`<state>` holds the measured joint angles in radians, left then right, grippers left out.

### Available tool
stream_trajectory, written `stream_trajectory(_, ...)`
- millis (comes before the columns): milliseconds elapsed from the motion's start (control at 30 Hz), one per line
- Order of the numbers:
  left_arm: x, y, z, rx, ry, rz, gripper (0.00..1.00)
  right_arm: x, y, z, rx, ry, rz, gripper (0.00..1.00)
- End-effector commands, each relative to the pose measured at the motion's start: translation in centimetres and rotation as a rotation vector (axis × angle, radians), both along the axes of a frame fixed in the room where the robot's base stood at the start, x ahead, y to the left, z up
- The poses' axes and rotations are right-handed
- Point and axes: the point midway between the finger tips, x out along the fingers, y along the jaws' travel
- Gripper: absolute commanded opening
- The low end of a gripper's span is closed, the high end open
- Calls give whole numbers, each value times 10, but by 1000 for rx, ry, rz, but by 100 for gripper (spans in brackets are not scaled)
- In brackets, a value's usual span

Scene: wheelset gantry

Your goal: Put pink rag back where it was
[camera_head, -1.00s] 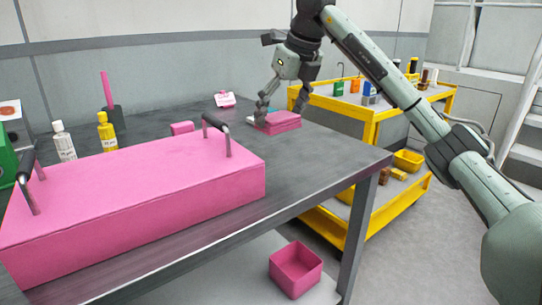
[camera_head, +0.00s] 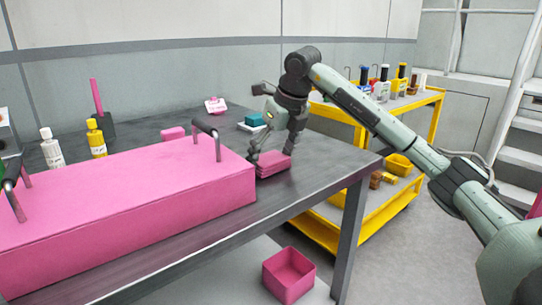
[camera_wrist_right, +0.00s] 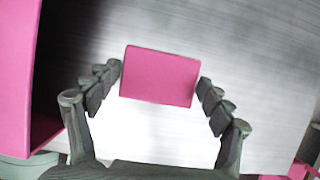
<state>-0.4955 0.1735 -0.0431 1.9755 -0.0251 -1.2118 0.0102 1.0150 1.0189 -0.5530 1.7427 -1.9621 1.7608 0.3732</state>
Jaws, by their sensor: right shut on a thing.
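The pink rag (camera_head: 273,164) is a small folded, layered block over the grey workbench, just right of the large pink box's far right end. My right gripper (camera_head: 271,153) points down and is shut on the rag. In the right wrist view, the rag (camera_wrist_right: 160,76) sits between the fingertips of the gripper (camera_wrist_right: 160,82). I cannot tell whether the rag touches the bench. My left gripper is not in view.
The large pink box (camera_head: 120,205) with dark handles fills the bench's near left. A teal folded block (camera_head: 255,120) lies behind the rag. White (camera_head: 51,150) and yellow (camera_head: 96,140) bottles stand at left. A yellow cart (camera_head: 430,120) stands right. The bench's right part (camera_head: 335,160) is clear.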

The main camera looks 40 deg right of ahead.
Motion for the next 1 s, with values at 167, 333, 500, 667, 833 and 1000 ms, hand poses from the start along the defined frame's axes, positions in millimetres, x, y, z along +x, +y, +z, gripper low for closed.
stream_trajectory(167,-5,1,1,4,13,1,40,0,0,-3,0,1,0,91)
stream_trajectory(333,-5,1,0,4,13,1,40,0,0,-3,0,1,0,100)
stream_trajectory(500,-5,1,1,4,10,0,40,0,0,-2,0,1,0,100)
stream_trajectory(667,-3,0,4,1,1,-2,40,0,0,4,0,0,0,100)
stream_trajectory(833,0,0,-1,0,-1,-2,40,-10,-1,29,0,-4,-1,100)
stream_trajectory(1000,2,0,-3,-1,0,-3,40,-25,-2,65,-1,-5,0,100)
